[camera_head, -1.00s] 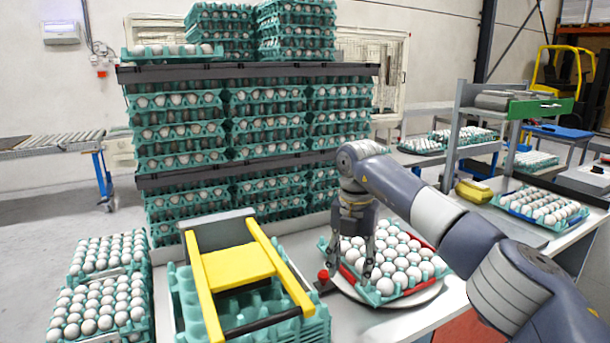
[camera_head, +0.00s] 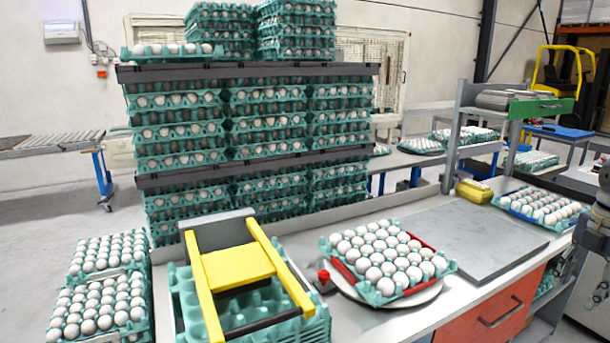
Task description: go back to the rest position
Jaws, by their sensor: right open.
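My right gripper (camera_head: 585,254) is at the far right edge, beside the front of the worktable and partly cut off by the frame. It is open, and I see nothing held in it. My left gripper is not in view. A teal egg tray full of white eggs (camera_head: 449,266) rests on a round white plate (camera_head: 428,296) with a red holder, well to the left of the right gripper and apart from it.
Another egg tray (camera_head: 560,226) lies near the right gripper. Stacked trays stand behind.

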